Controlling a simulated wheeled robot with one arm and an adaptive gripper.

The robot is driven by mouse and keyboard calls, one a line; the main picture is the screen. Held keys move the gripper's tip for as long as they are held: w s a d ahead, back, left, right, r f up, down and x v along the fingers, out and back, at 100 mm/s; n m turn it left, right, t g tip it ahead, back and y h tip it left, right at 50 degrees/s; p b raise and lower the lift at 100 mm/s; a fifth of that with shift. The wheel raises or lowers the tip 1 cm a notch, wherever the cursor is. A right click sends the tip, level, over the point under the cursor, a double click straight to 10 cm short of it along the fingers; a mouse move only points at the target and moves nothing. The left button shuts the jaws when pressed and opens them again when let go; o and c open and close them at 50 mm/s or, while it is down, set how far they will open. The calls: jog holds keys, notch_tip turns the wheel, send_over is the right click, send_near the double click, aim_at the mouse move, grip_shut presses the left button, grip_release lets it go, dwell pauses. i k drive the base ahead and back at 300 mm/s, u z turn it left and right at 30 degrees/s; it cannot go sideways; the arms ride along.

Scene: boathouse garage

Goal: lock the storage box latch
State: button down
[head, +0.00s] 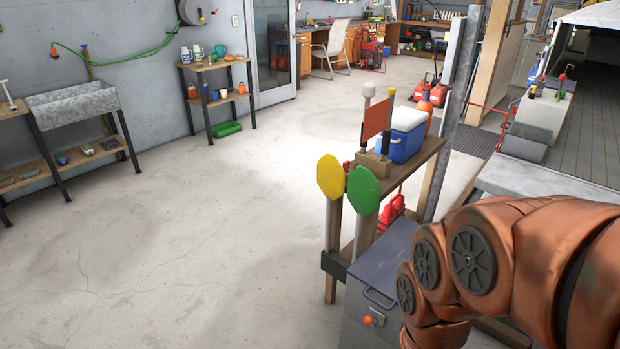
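A grey metal storage box (392,262) stands at the lower right, beside the wooden rack. Its lid looks closed, with a bar handle (380,298) near the front edge. On its front is a small light plate with an orange-red knob (369,321), which looks like the latch. I cannot tell whether the latch is locked. My copper-coloured arm reaches in from the right and covers the box's right side. The arm runs out of the picture at the bottom, and my gripper is not in view.
A wooden rack (432,158) behind the box holds a blue and white cooler (402,138). Yellow (331,177) and green (363,190) paddles stand at its left end. A grey sink bench (72,104) and small shelf (213,64) line the left wall. The middle floor is clear.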

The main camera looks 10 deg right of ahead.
aim_at(368, 320)
jog(key=k, duration=1.25)
jog(key=u, duration=1)
jog(key=i, duration=1.5)
jog(key=z, duration=0.8)
